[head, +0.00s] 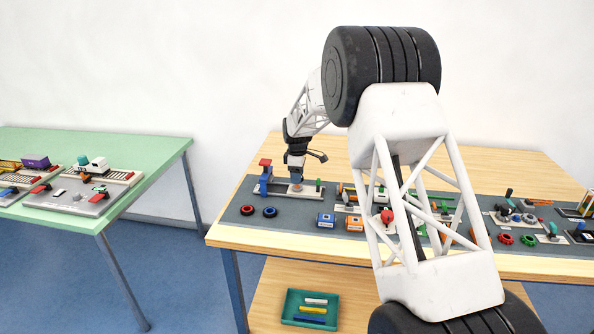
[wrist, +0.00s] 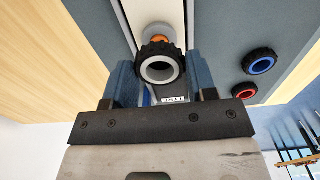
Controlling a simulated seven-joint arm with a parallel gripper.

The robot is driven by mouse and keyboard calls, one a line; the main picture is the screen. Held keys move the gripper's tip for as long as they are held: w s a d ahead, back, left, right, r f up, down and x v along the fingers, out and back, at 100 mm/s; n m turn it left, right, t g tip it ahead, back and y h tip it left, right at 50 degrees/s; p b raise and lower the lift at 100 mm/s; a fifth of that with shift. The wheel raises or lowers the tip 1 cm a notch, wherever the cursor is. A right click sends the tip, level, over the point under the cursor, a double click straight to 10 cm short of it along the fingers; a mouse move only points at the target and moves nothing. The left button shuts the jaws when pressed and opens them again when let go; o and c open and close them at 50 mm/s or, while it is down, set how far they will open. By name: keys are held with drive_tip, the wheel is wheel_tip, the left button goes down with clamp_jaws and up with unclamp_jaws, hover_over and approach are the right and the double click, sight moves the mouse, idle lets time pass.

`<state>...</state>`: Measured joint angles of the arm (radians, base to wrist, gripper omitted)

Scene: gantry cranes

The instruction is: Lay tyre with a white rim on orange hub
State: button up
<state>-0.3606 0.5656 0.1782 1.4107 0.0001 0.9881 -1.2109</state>
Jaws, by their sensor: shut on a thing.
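The black tyre with a white rim (wrist: 160,69) is between the two blue fingers of my gripper (wrist: 161,78) in the wrist view, and the gripper is shut on it. The orange hub (wrist: 159,40) shows just past the tyre's upper edge, partly hidden by it. I cannot tell whether tyre and hub touch. In the head view my gripper (head: 296,177) points down over the plate beside the blue stand with a red top (head: 265,179). The tyre is too small to make out there.
A tyre with a red rim (head: 247,210) and one with a blue rim (head: 269,212) lie on the grey mat in front. Blue (head: 326,220) and orange (head: 355,224) blocks lie to the right. The green table (head: 150,150) stands apart at the left.

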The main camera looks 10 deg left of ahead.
drive_tip(key=shift+f, duration=0.7)
drive_tip(key=shift+f, duration=0.75)
idle(2.0)
drive_tip(key=o, duration=1)
drive_tip(key=shift+c, duration=0.2)
drive_tip(key=shift+r, duration=0.15)
drive_tip(key=shift+r, duration=3.35)
